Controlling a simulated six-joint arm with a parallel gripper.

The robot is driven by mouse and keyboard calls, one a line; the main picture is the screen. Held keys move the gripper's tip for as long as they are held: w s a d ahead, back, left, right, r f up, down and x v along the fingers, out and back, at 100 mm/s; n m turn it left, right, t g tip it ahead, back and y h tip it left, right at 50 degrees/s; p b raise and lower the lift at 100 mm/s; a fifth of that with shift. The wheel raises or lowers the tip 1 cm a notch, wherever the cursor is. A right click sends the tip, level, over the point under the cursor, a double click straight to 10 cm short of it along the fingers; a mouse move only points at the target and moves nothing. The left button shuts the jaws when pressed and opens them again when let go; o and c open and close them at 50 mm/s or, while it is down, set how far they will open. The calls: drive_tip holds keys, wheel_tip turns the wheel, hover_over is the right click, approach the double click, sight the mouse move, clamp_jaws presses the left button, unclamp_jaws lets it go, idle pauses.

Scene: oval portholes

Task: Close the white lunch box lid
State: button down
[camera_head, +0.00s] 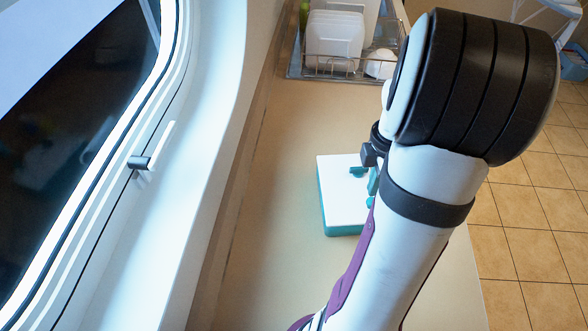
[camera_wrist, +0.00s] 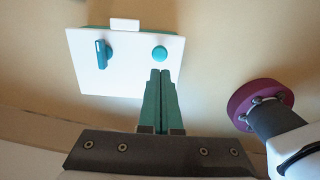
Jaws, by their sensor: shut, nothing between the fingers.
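The lunch box (camera_head: 343,229) sits on the counter, with teal sides and a white lid (camera_head: 336,185) lying flat over it. The white lid (camera_wrist: 128,72) also shows in the wrist view, with a teal handle-like piece, a round teal knob (camera_wrist: 159,53) and a white tab at the far edge. A teal rim shows along that far edge. I cannot tell whether the lid is fully pressed down. My gripper (camera_wrist: 160,73) has green fingers, shut and empty, with tips over the lid just below the knob. I cannot tell whether they touch it. My arm hides the box's right side in the head view.
A wire dish rack (camera_head: 333,65) with white dishes stands at the back of the counter (camera_head: 285,150). A wall with an oval window (camera_head: 85,130) runs along the left. The counter around the box's left and front is clear. Tiled floor lies to the right.

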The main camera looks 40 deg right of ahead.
drive_tip(key=shift+s+d+f, duration=0.3)
drive_tip(key=shift+d+f, duration=0.1)
drive_tip(key=shift+f, duration=0.15)
drive_tip(key=shift+s+d+f, duration=0.3)
drive_tip(key=shift+d+f, duration=0.1)
drive_tip(key=shift+f, duration=0.15)
drive_tip(key=shift+s+d+f, duration=0.2)
drive_tip(key=shift+d+f, duration=0.1)
drive_tip(key=shift+f, duration=0.25)
drive_tip(key=shift+s+d+f, duration=0.15)
drive_tip(key=shift+d+f, duration=0.15)
drive_tip(key=shift+f, duration=0.25)
drive_tip(key=shift+f, duration=0.1)
